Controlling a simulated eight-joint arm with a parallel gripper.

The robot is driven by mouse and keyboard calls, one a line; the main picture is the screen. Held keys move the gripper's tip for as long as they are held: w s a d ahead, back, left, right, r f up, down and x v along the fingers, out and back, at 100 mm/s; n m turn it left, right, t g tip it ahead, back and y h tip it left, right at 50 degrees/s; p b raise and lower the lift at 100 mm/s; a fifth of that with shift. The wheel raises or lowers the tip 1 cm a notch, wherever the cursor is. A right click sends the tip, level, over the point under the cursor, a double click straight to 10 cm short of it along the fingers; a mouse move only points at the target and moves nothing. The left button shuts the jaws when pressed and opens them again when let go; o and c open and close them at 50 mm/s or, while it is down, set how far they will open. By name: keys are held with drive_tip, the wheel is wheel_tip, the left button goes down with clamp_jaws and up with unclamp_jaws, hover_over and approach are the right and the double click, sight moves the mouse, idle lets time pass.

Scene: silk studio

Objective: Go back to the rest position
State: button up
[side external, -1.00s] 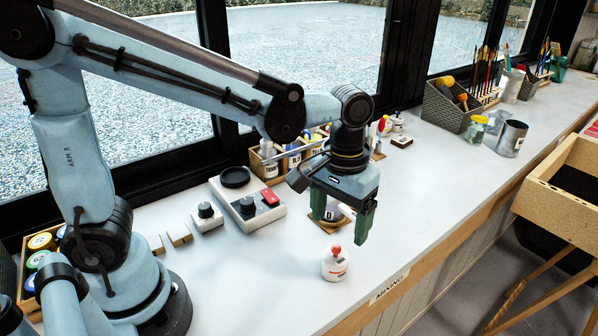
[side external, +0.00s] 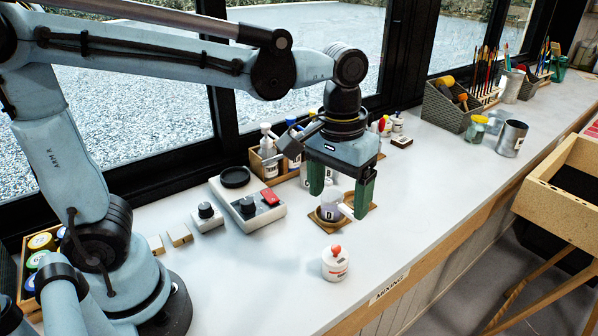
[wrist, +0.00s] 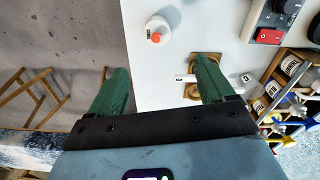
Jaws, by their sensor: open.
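My gripper (side external: 338,200) has two green fingers spread apart with nothing held between them. The jar stands on a square wooden coaster (side external: 366,219). In the wrist view my gripper (wrist: 162,70) is also open, with the wooden coaster (wrist: 205,58) partly hidden behind one finger. A white pot with a red knob (side external: 335,264) stands in front, apart from the gripper; it also shows in the wrist view (wrist: 157,30).
A control box with a red switch (side external: 247,207) and a small knob box (side external: 206,218) stand left of my gripper. A wooden bottle rack (side external: 266,166) stands behind, near the window. The bench's front edge (side external: 400,283) is close. Clear bench lies to the right.

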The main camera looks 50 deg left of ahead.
drive_tip(key=s+a+f+m+t, duration=0.1)
drive_tip(key=s+a+t, duration=0.1)
drive_tip(key=a, duration=0.3)
drive_tip(key=s+a+f+m+t, duration=0.1)
drive_tip(key=a+t, duration=0.3)
drive_tip(key=shift+s+a+f+t, duration=0.25)
drive_tip(key=shift+s+a+t, duration=0.05)
drive_tip(key=shift+s+a, duration=0.1)
idle(0.4)
